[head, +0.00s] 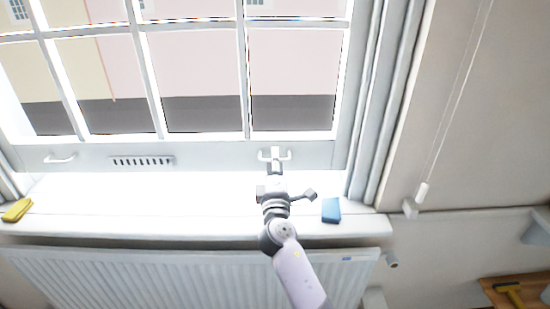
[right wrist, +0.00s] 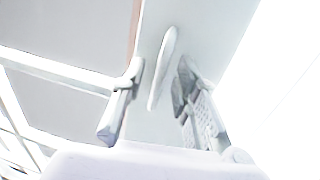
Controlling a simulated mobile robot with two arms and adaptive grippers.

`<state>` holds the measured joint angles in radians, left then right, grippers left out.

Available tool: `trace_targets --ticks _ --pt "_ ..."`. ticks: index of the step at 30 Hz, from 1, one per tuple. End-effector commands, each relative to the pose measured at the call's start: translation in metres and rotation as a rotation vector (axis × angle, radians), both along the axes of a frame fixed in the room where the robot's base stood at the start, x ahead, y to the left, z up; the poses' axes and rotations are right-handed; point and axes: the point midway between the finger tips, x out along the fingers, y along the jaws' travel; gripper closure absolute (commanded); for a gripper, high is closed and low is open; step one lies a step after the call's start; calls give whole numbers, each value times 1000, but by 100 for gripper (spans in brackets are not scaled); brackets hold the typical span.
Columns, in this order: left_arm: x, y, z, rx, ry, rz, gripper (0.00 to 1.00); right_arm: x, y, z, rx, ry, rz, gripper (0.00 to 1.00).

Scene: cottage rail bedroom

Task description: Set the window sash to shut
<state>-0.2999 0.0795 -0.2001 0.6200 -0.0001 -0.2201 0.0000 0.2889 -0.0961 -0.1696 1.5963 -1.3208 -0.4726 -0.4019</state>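The white window sash (head: 215,155) has a grid of panes and a bottom rail with two pull handles and a slotted vent. A bright white band lies between this rail and the sill, so the sash looks raised. The left handle (head: 60,158) is free. My right gripper (head: 274,155) is at the right end of the rail, over the right handle. In the right wrist view the right handle (right wrist: 163,68) shows between the spread fingers of my right gripper (right wrist: 160,108), with space on both sides. My left gripper is out of view.
The sill (head: 150,225) carries a yellow block (head: 17,210) at the left and a blue block (head: 331,210) right of my gripper. A radiator (head: 170,275) is below. A blind cord (head: 455,95) hangs at the right, above a wooden surface (head: 515,290).

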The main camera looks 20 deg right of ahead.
Motion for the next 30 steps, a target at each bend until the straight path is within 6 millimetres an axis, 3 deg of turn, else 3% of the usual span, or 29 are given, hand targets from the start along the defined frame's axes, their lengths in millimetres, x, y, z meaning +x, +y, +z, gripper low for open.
trace_targets --ticks 11,24,30 --pt "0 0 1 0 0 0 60 6 -2 1 0 0 0 72" --pt "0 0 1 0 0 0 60 6 -2 1 0 0 0 100" --pt "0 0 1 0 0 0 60 6 -2 1 0 1 0 100"
